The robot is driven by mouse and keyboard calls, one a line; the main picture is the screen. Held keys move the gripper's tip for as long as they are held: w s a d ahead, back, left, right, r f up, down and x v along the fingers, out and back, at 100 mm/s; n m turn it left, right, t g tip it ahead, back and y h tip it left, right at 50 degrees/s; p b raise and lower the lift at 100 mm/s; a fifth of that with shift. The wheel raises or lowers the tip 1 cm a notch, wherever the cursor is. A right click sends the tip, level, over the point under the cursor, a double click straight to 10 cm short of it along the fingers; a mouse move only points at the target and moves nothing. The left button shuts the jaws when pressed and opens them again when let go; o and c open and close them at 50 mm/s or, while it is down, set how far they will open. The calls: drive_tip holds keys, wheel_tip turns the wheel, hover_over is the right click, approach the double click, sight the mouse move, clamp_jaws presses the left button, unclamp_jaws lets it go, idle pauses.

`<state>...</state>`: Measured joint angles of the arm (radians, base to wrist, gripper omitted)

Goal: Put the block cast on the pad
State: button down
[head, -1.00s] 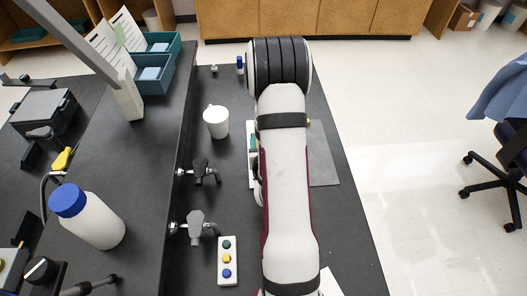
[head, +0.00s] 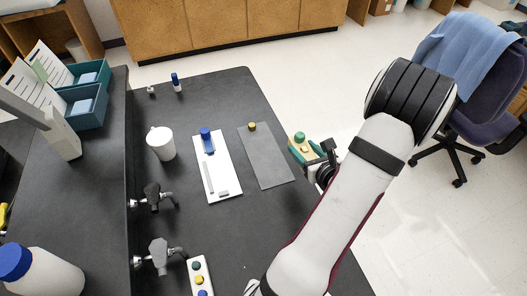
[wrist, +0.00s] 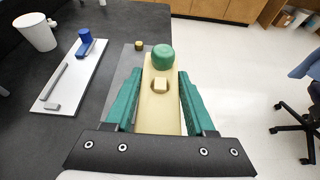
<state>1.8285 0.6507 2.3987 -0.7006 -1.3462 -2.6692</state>
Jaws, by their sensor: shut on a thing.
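The cast is a cream block (head: 304,152) with a green dome and a small raised cream cube on top. In the wrist view the cream block (wrist: 161,112) lies lengthwise between the teal fingers of my gripper (wrist: 161,92), which is shut on it. In the head view my gripper (head: 312,153) holds it right of the pad, around the table's right edge; its height is unclear. The pad, a flat dark grey sheet (head: 267,165), lies on the black table. In the wrist view the pad (wrist: 123,72) is partly hidden behind the cast and a finger.
A small brass piece (head: 252,127) is at the pad's far end. Left of the pad is a white board (head: 226,184) with a blue piece and grey bar. A white mug (head: 160,144), taps (head: 152,197) and a button box (head: 199,270) stand further left.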

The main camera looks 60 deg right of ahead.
drive_tip(key=shift+s+a+f, duration=0.15)
drive_tip(key=shift+s, duration=0.6)
hover_over(270, 166)
drive_tip(key=f, duration=0.6)
drive_tip(key=shift+s+a+f, duration=0.1)
drive_tip(key=shift+s+f, duration=0.15)
drive_tip(key=shift+s, duration=0.1)
drive_tip(key=shift+w+f, duration=0.15)
drive_tip(key=shift+f, duration=0.95)
drive_tip(key=shift+w+f, duration=0.1)
drive_tip(key=shift+f, duration=0.95)
drive_tip(key=shift+c, duration=1.2)
unclamp_jaws()
drive_tip(key=shift+f, duration=0.15)
